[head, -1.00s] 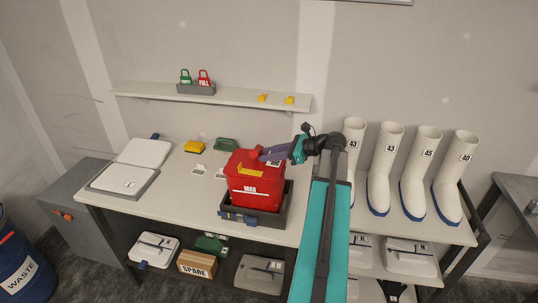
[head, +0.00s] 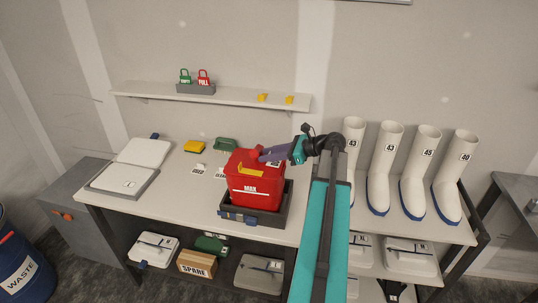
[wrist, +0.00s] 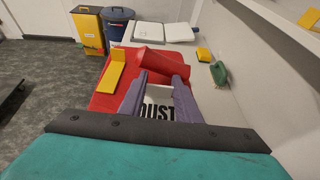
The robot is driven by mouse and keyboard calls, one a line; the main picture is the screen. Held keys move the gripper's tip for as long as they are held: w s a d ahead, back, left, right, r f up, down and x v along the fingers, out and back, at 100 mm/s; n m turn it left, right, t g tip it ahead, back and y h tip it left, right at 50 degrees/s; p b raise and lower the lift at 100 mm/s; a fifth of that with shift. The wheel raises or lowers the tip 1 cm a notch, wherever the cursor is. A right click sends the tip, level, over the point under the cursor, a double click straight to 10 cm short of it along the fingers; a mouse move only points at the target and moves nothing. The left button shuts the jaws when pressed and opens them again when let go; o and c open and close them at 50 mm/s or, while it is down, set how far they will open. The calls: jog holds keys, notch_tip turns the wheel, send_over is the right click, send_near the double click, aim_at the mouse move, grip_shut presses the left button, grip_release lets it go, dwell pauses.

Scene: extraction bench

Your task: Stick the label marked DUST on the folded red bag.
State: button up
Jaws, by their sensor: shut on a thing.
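The red bag (head: 256,185), marked MAX on its front, stands in a dark grey tray (head: 285,212) on the bench. Its top is folded over into a roll (wrist: 162,60), and a yellow strip (wrist: 112,72) lies on it. My gripper (head: 272,154) reaches in from the right, low over the bag's top. In the wrist view its purple fingers (wrist: 160,84) are shut on the white label marked DUST (wrist: 158,97). The label is over the red surface. I cannot tell whether it touches the bag, and the fingers hide its side edges.
Two white labels (head: 199,168) lie on the bench left of the bag. A yellow block (head: 194,146) and a green object (head: 225,144) lie behind them. White lidded boxes (head: 145,152) are at the left. White boots (head: 385,170) stand at the right. A wall shelf (head: 225,97) runs behind.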

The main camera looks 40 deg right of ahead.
jog(key=shift+f, duration=0.3)
dwell(0.6)
jog(key=o, duration=1.1)
jog(key=b+v, duration=0.4)
jog(key=v, duration=0.9)
jog(key=shift+s+d+r+b, duration=0.2)
jog(key=shift+s+r+b, duration=0.05)
jog(key=shift+b, duration=0.1)
